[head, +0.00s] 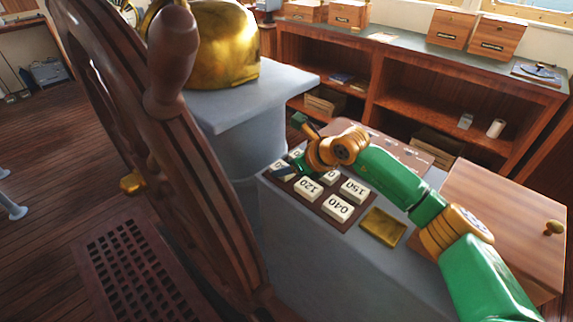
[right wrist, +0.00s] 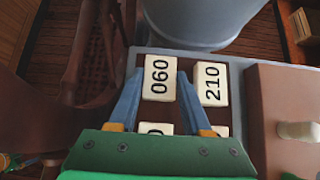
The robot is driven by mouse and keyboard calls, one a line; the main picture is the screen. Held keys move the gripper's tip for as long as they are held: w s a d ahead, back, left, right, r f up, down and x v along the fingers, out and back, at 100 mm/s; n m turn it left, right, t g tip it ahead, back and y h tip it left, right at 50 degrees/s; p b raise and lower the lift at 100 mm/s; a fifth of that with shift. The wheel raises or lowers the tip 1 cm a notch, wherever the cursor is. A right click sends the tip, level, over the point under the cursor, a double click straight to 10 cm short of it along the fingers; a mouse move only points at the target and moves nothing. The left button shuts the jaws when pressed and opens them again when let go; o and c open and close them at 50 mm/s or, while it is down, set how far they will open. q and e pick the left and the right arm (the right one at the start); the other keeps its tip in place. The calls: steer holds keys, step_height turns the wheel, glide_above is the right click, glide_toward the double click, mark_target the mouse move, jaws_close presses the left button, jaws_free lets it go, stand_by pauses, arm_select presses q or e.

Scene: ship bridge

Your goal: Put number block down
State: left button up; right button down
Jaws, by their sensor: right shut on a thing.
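The number block 060 (right wrist: 159,78) is a cream block with black digits. In the right wrist view it lies between the two blue fingers of my right gripper (right wrist: 160,92), which is shut on it. It is at the edge of the dark brown board (head: 321,203), and I cannot tell whether it touches the board. In the head view my right gripper (head: 294,170) is low over the board's far left end and hides part of the blocks there. Blocks 120 (head: 308,188), 040 (head: 338,207) and 150 (head: 354,190) lie on the board. Block 210 (right wrist: 211,84) is right beside 060. My left gripper is out of view.
A brass plate (head: 383,227) lies on the grey console right of the board. A wooden box with a knob (head: 505,215) stands farther right. The large ship's wheel (head: 165,150) rises close on the left, and a brass binnacle (head: 215,45) stands behind.

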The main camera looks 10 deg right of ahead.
steer(key=shift+f, duration=0.15)
steer(key=c, duration=0.8)
jaws_free()
steer(key=o, duration=0.4)
steer(key=shift+o, duration=0.2)
steer(key=shift+s+r, duration=0.1)
steer(key=shift+r, duration=0.25)
steer(key=b+v, duration=0.2)
steer(key=v, duration=0.9)
steer(key=shift+s+d+r, duration=0.15)
steer(key=shift+r, duration=0.05)
